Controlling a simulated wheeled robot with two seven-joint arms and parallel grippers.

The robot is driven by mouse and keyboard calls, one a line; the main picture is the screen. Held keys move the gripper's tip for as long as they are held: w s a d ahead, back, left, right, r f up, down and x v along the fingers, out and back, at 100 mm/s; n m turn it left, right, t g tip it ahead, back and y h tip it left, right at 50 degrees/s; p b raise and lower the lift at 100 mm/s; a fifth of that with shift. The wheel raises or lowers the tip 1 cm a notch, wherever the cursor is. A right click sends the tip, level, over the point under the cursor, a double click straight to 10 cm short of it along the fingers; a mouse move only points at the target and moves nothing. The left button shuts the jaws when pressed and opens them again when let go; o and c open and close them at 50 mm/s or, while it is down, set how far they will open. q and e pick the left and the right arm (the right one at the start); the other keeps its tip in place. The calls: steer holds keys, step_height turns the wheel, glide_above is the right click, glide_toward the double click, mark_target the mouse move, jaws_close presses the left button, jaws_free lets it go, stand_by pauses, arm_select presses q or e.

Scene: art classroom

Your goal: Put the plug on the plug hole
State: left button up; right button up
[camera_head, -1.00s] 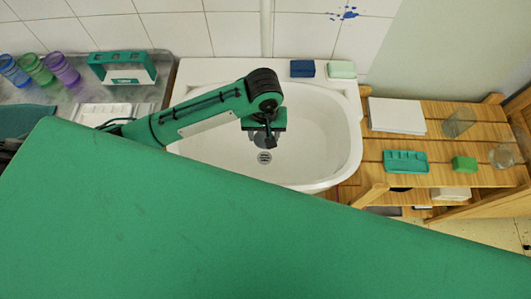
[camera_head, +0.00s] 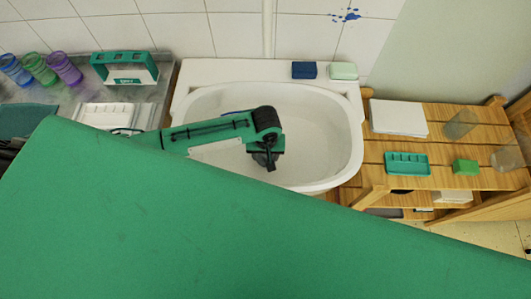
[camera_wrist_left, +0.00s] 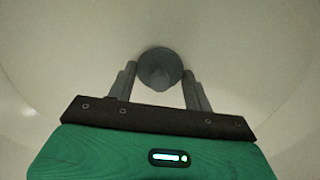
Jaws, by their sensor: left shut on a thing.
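The sink (camera_head: 318,130) is a white oval basin in the middle of the head view. My left gripper (camera_head: 269,163) is low inside the basin, over the area of the plug hole, which is hidden behind it. In the left wrist view the plug (camera_wrist_left: 160,68) is a round dark grey disc with a raised knob in its middle. My left gripper (camera_wrist_left: 160,78) has its two fingers on either side of the plug and is shut on it. I cannot tell whether the plug touches the sink bottom. My right gripper is not in view.
Blue (camera_head: 304,70) and pale green (camera_head: 343,71) blocks sit on the sink's back rim. A wooden shelf (camera_head: 445,116) with a green soap dish (camera_head: 407,163) stands at right. Several cups and a teal holder (camera_head: 124,69) are on the left counter. My large green body part covers the foreground.

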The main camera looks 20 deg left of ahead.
arm_select(q)
steer(key=shift+f, duration=0.1)
steer(key=o, duration=0.9)
steer(key=shift+o, duration=0.2)
steer(key=shift+r, duration=0.3)
step_height(320, 180, up, 12)
steer(key=shift+f, duration=0.15)
